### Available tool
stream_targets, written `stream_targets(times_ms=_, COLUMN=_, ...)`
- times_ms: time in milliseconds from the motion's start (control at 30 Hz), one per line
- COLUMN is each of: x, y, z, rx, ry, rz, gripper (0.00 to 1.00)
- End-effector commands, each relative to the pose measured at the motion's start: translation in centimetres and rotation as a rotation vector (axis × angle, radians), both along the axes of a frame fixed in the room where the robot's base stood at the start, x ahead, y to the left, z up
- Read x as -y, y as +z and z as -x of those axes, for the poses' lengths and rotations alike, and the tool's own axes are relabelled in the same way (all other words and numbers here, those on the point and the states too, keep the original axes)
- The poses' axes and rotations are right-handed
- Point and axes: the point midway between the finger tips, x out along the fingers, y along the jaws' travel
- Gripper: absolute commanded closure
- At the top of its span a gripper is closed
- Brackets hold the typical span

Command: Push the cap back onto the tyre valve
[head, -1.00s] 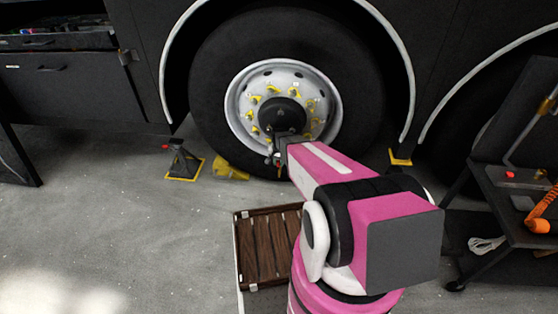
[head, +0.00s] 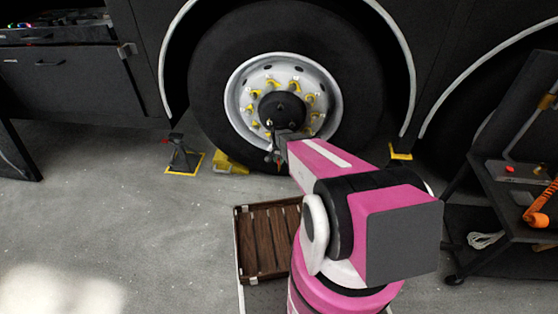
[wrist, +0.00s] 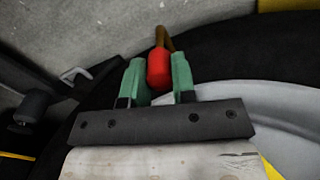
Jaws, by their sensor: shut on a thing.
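The red cap (wrist: 159,68) sits between the green fingertips of my gripper (wrist: 158,80) in the wrist view, and the gripper is shut on it. The brass-coloured tyre valve (wrist: 163,38) shows just beyond the cap, in line with its far end. I cannot tell whether the cap is seated on the valve or only touching or close to it. In the head view my gripper (head: 272,152) is at the lower left of the wheel rim (head: 236,98), in front of the tyre (head: 213,75). The cap and valve are too small to make out there.
A jack stand (head: 182,158) and a yellow chock (head: 229,166) stand on the floor left of the tyre. A slatted wooden crate (head: 240,262) lies below my arm. A dark cart (head: 500,200) stands at the right.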

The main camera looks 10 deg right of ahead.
Motion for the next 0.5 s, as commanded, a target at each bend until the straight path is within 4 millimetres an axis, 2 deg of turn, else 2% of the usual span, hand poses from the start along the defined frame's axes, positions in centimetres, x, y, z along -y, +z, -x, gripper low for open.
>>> stream_targets(times_ms=500, x=0.0, y=-1.07, z=-0.01, rx=0.0, ry=0.0, rz=0.0, gripper=1.0)
